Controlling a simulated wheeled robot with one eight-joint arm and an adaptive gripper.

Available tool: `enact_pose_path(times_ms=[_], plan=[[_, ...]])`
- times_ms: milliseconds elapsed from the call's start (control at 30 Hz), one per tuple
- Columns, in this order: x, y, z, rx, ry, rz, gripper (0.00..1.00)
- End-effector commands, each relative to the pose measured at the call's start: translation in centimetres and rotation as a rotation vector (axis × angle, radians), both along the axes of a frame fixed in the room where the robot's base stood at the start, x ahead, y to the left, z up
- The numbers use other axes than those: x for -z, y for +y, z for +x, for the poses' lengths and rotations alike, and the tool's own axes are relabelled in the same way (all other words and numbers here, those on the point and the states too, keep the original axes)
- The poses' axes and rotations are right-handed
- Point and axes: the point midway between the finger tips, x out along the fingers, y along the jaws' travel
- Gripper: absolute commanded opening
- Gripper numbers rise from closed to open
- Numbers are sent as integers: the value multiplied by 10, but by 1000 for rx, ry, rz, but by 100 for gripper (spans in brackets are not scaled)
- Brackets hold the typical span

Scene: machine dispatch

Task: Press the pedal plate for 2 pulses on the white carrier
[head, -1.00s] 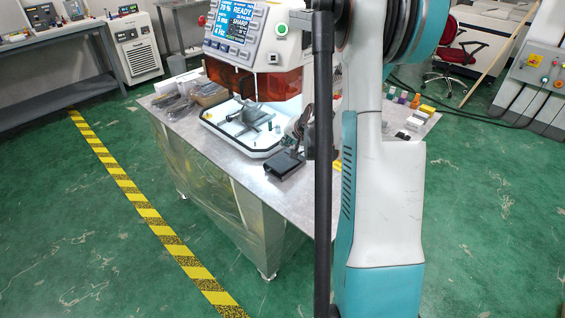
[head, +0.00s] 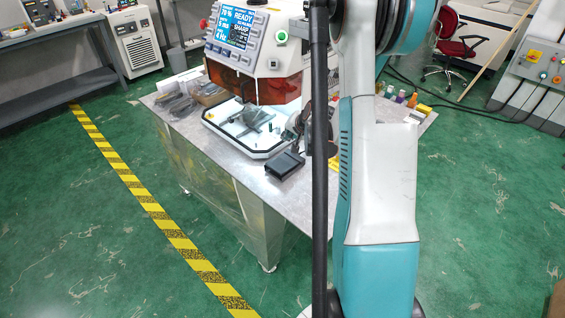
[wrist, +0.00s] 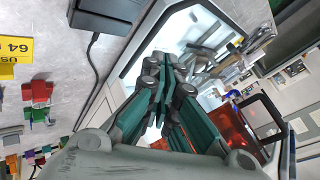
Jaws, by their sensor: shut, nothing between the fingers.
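The pedal plate appears to be the flat black box (head: 285,164) on the table just in front of the machine. It also shows at the top of the wrist view (wrist: 103,15), with a cable. My gripper (wrist: 165,82) is shut and empty, pointing towards the machine's white-rimmed base. In the head view it is largely hidden behind the dark pole, just right of the black box and apart from it. The machine (head: 258,52) has a lit screen reading READY. A grey clamp-like fixture (head: 254,117) stands on its base. I cannot pick out the white carrier with certainty.
The grey table (head: 235,168) has bare room at its front left. Dark packets (head: 180,102) lie left of the machine. Small coloured items (head: 400,97) stand at the right, partly behind my arm. A yellow label (wrist: 14,48) shows in the wrist view.

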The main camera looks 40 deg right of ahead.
Motion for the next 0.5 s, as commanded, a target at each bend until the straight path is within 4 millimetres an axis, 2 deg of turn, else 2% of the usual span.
enact_pose_path(times_ms=[267,500], plan=[[12,1,0,0,0,0,0],[39,4,0,0,0,0,0]])
